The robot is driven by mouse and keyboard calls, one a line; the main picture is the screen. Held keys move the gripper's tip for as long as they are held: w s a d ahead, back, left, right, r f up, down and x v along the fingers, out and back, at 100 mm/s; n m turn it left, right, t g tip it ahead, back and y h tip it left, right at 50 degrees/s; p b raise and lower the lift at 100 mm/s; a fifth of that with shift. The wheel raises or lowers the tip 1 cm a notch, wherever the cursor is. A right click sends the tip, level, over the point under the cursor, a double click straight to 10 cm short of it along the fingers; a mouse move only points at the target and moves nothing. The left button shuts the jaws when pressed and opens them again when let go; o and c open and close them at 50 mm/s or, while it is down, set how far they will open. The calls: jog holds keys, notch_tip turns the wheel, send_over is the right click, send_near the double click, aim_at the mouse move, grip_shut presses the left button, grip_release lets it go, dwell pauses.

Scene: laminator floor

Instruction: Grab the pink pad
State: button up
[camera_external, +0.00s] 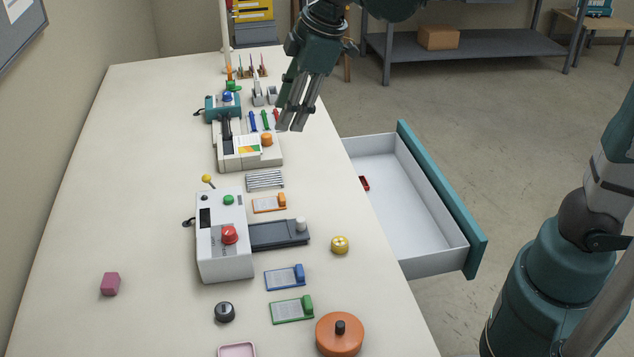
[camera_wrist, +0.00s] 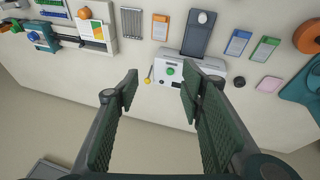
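A flat pink pad (camera_external: 237,350) with a paler middle lies on the table at the near edge of the external view, partly cut off by the frame. In the wrist view a small pink piece (camera_wrist: 269,84) lies at the right, beside the green card. A darker pink block (camera_external: 110,284) stands alone at the table's left side. My gripper (camera_external: 296,122) is above the far right part of the table, well away from both pink things. In the wrist view its fingers (camera_wrist: 160,92) are spread with nothing between them.
A white machine (camera_external: 222,255) with a red button stands mid-table. A drawer (camera_external: 405,200) stands open at the right. The table's left side is mostly clear.

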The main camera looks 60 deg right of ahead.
jog(key=w+a+n+g+p, duration=0.15)
jog(key=w+a+n, duration=0.25)
jog(key=w+a, duration=0.55)
jog(key=n+g+h+p, duration=0.1)
jog(key=n+g+p, duration=0.2)
jog(key=n+p, duration=0.6)
send_near(108, 282)
jog(key=shift+s+d+f+n+t+b, duration=0.25)
jog(key=shift+d+f+n+b, duration=0.15)
jog(key=shift+n+b, duration=0.75)
jog(key=shift+a+f, duration=0.4)
jog(key=shift+f, duration=0.1)
jog(key=shift+f, duration=1.2)
jog(key=shift+f, duration=0.1)
